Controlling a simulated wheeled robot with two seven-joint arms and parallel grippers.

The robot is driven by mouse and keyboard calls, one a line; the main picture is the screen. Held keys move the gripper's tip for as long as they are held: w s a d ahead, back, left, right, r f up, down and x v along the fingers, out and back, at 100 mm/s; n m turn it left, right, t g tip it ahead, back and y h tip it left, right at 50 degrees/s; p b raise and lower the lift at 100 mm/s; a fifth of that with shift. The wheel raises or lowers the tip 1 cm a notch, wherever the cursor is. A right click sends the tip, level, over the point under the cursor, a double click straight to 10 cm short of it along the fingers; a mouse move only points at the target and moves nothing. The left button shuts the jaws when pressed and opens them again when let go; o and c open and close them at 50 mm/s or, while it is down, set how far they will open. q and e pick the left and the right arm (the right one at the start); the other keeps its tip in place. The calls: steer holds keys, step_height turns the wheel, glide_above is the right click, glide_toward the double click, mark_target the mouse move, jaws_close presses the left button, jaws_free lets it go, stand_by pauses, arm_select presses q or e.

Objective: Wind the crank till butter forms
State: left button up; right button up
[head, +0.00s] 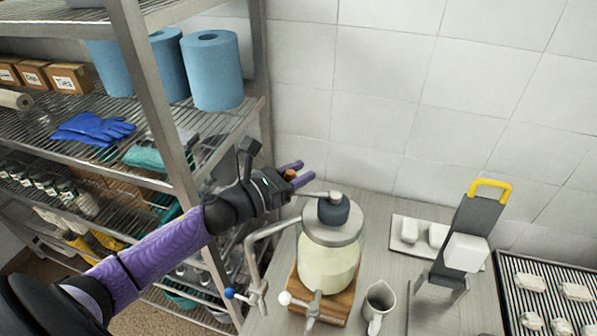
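A glass churn jar (328,268) with pale cream-coloured contents stands on a wooden base (340,303) on the counter. It has a grey metal lid and a dark round cap (333,210) on top. A metal crank arm (318,195) runs left from the cap to a small brown knob (290,175). My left gripper (294,174) reaches in from the left, with its purple fingers closed around the knob. The fingers partly hide the knob. I cannot make out separate butter in the jar. My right gripper is not in view.
A metal pipe with blue and white knobs (258,250) stands close left of the jar. A metal jug (378,303) is at front right. A dark stand with a yellow handle (490,186), a tray (398,243) and a rack (510,290) are further right. Wire shelving (165,180) flanks my arm.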

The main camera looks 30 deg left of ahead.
arm_select(q)
jaws_close()
stand_by(1.0)
